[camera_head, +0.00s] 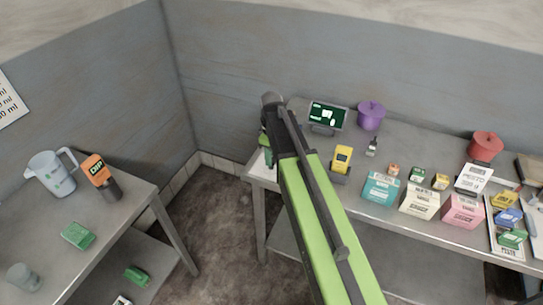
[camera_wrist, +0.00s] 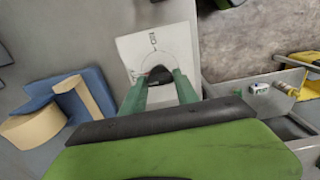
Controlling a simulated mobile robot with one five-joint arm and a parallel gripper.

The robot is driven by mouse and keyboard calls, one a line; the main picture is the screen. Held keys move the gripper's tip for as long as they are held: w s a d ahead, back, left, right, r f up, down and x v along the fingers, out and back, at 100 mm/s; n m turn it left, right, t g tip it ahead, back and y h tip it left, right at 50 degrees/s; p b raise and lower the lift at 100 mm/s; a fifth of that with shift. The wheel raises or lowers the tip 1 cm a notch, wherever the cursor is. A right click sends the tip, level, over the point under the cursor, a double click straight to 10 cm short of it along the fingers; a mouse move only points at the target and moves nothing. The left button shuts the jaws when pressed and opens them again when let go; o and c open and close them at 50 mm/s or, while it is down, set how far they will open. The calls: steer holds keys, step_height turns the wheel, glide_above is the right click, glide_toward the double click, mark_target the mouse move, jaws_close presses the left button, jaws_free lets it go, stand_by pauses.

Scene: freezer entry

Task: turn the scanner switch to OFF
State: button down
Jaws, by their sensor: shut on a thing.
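The switch's white plate (camera_wrist: 183,44) lies flat on the right-hand table, with a curved line and small lettering that I cannot read for sure. Its dark knob (camera_wrist: 159,72) sits between the green fingers of my gripper (camera_wrist: 160,85), which is shut on it. The fingers hide part of the knob, so its exact pointing is unclear. In the head view my gripper (camera_head: 268,152) reaches down at the table's left end, over the plate (camera_head: 262,168). A yellow handheld scanner (camera_head: 342,157) stands in a dark holder to the right.
A screen (camera_head: 327,115) and a purple pot (camera_head: 370,115) stand behind. Several boxes, including a teal one (camera_head: 380,189), line the table to the right. A separate table at left holds a jug (camera_head: 52,174) and an orange-and-black device (camera_head: 97,170). Bare floor lies between the tables.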

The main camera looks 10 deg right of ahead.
stand_by(0.3)
steer(key=c, duration=0.9)
jaws_free()
step_height(320, 180, up, 17)
steer(key=p, duration=1.7)
steer(key=shift+r, duration=0.2)
